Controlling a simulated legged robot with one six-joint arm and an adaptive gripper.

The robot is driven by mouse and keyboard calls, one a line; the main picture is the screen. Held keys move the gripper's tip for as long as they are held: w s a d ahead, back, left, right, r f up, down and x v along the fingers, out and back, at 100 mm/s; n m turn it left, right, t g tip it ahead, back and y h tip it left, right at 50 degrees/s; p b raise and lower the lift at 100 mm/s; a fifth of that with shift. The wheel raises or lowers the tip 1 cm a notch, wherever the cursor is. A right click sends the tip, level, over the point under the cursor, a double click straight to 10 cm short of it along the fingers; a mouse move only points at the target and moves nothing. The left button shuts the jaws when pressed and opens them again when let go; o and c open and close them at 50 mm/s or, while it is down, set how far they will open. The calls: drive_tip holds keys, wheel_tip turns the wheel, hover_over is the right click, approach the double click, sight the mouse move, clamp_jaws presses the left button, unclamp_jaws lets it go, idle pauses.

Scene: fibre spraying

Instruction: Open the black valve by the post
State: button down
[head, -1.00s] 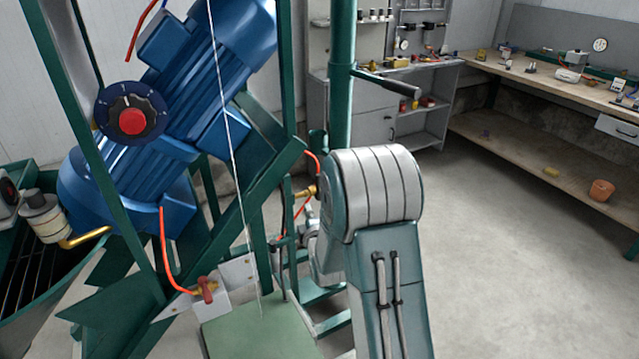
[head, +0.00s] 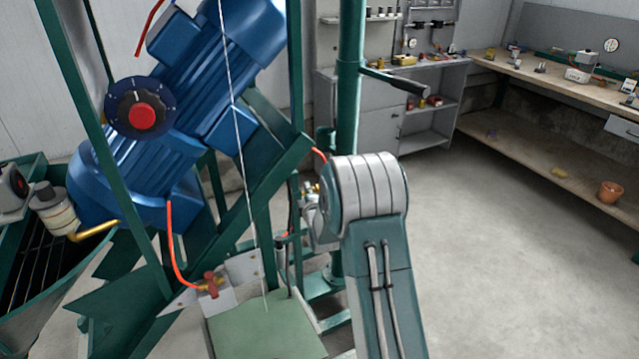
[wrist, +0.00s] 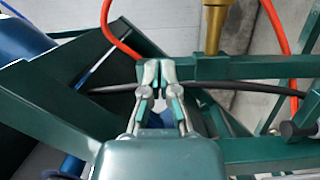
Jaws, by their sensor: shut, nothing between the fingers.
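The green post (head: 349,120) stands upright behind my arm in the head view. I cannot tell whether this is the black valve, and no other black valve is clear. In the wrist view my gripper (wrist: 155,68) is shut and empty, with its fingertips together. A thin black bar or cable (wrist: 235,87) runs across behind the fingers; contact cannot be told. A dark knob (wrist: 290,130) sits to the right, apart from the fingers.
A blue motor (head: 190,110) with a red-centred dial (head: 140,107) fills the left, among green frame bars. A red valve (head: 210,284) sits below it. A brass fitting (wrist: 213,25) and an orange hose (wrist: 275,25) are near my gripper. Floor is clear on the right.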

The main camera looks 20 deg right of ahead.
drive_tip(key=shift+w+d, duration=0.2)
drive_tip(key=shift+d, duration=0.55)
drive_tip(key=shift+w+d, duration=0.25)
drive_tip(key=shift+d, duration=0.45)
drive_tip(key=shift+w+d, duration=0.2)
drive_tip(key=shift+d, duration=0.55)
drive_tip(key=shift+a, duration=0.15)
drive_tip(key=shift+r, duration=0.15)
